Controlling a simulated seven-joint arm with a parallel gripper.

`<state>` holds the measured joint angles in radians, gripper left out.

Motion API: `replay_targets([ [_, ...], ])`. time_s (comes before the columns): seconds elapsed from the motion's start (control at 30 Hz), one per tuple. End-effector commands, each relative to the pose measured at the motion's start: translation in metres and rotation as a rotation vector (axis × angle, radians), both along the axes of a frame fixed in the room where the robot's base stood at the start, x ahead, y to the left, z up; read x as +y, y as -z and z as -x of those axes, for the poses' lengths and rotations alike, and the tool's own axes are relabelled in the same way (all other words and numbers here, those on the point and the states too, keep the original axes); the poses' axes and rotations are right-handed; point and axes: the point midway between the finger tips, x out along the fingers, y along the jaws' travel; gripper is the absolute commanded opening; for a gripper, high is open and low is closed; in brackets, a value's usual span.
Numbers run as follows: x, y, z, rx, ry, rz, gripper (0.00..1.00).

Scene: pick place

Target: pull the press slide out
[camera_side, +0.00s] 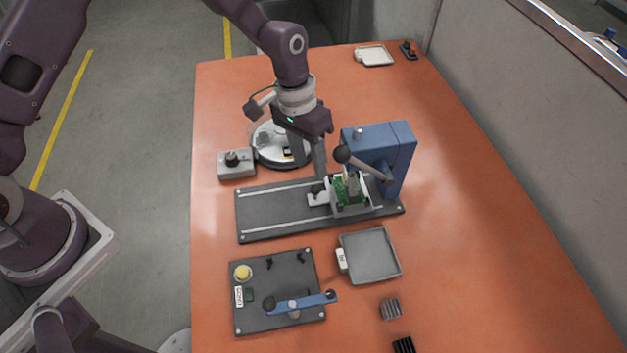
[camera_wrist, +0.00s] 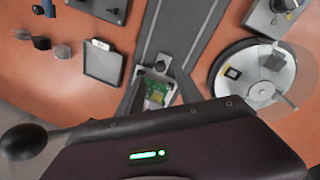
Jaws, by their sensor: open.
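The blue press (camera_side: 400,150) stands on the right end of a dark rail plate (camera_side: 270,212), its ball-ended lever (camera_side: 365,163) tilted. The light grey slide (camera_side: 345,211) with a green circuit board (camera_side: 341,190) sits at the press end, its handle (camera_side: 318,198) facing left along the rails. My gripper (camera_side: 317,180) is open and points down above the handle. In the wrist view my fingertips (camera_wrist: 160,73) appear either side of the handle knob (camera_wrist: 161,66), with the green board (camera_wrist: 157,93) partly visible behind. Whether they touch the knob is unclear.
The rails left of the slide are clear. A round turntable (camera_side: 270,155) and a grey knob box (camera_side: 236,170) stand behind the plate. A grey tray (camera_side: 370,256) and a dark fixture board (camera_side: 290,267) with a blue lever lie in front.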

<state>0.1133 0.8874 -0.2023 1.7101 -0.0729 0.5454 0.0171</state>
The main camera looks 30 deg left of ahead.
Motion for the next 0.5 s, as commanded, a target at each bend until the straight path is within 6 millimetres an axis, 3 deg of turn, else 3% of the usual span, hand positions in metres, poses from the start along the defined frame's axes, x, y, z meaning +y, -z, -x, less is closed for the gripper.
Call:
replay_targets([
  [0.3,-0.010,0.055,0.003,0.002,0.000,-0.001,0.43],
  [0.5,-0.012,0.064,0.003,0.001,0.000,-0.001,0.43],
])
